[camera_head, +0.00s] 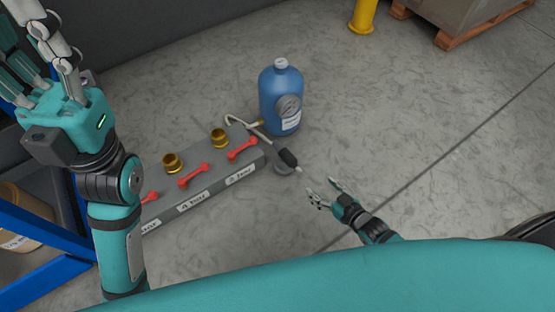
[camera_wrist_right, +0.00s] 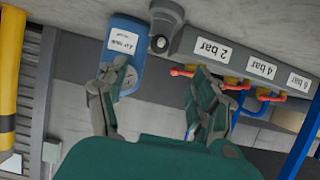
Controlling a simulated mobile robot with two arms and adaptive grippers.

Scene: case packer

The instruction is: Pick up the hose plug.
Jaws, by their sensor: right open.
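The hose plug (camera_head: 288,158) has a black grip and a pale metal tip. In the head view it sits at the right end of a grey manifold, at the end of a light hose. My right gripper (camera_head: 325,193) is open and empty, just right of and below the plug, apart from it. In the right wrist view, the plug seems to show end-on as a dark round piece (camera_wrist_right: 160,45), between and beyond the spread fingers (camera_wrist_right: 160,95). My left gripper (camera_head: 45,70) is raised at the upper left, its fingertips cut off or unclear.
The grey manifold (camera_head: 215,180) carries brass outlets, red handles and pressure labels. A blue air tank (camera_head: 281,85) with a gauge stands behind it. A blue-framed shelf (camera_head: 45,260) is at the left, a yellow post (camera_head: 363,15) at the top.

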